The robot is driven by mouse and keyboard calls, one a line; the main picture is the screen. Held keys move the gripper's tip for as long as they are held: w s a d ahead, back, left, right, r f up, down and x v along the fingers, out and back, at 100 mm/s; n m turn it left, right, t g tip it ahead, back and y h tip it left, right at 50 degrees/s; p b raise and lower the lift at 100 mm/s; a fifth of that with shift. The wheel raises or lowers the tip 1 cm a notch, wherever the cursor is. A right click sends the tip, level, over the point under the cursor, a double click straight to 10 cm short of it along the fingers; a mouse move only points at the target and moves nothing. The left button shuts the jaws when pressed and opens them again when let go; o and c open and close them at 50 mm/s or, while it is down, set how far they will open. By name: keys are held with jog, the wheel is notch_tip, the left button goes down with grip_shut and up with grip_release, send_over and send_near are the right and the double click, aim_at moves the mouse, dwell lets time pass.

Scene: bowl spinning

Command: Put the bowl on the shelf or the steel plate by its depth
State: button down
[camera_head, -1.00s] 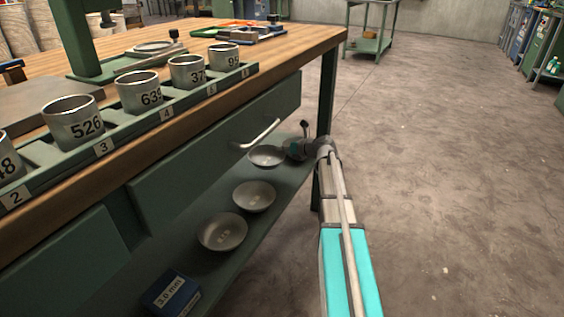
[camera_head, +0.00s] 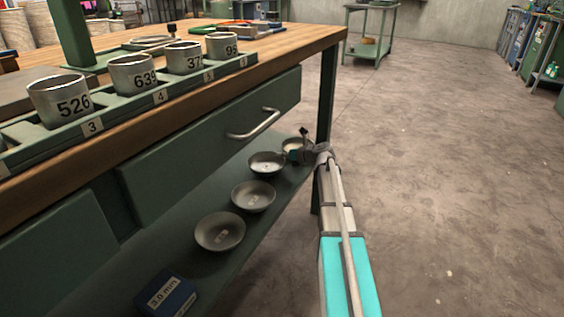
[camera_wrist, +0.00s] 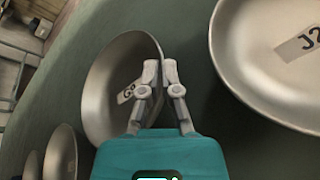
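Several shallow steel bowls stand in a row over the green lower shelf (camera_head: 200,280). My gripper (camera_wrist: 160,70) is shut on the right rim of one bowl (camera_wrist: 118,90), one finger inside and one outside. This bowl's label is partly readable; it also shows in the head view (camera_head: 266,163). I cannot tell whether it touches the shelf. A bowl labelled J2 (camera_wrist: 270,80) lies right of the fingers in the wrist view, at the far end in the head view (camera_head: 292,146). Two nearer bowls (camera_head: 253,196) (camera_head: 220,232) stand on the shelf.
A blue box (camera_head: 167,296) marked 3.0 mm lies on the shelf's near part. A drawer with a handle (camera_head: 253,125) overhangs the shelf. Numbered cups (camera_head: 133,75) stand in a rack on the wooden bench (camera_head: 283,42). The floor (camera_head: 440,180) at right is clear.

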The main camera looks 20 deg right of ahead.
jog(key=shift+f, duration=0.25)
jog(key=c, duration=0.8)
grip_release()
jog(key=p+v, duration=0.3)
jog(key=v, duration=0.8)
jog(key=shift+p, duration=0.4)
jog(key=shift+s+d+r, duration=0.15)
jog(key=shift+s+d, duration=0.05)
jog(key=shift+s, duration=0.25)
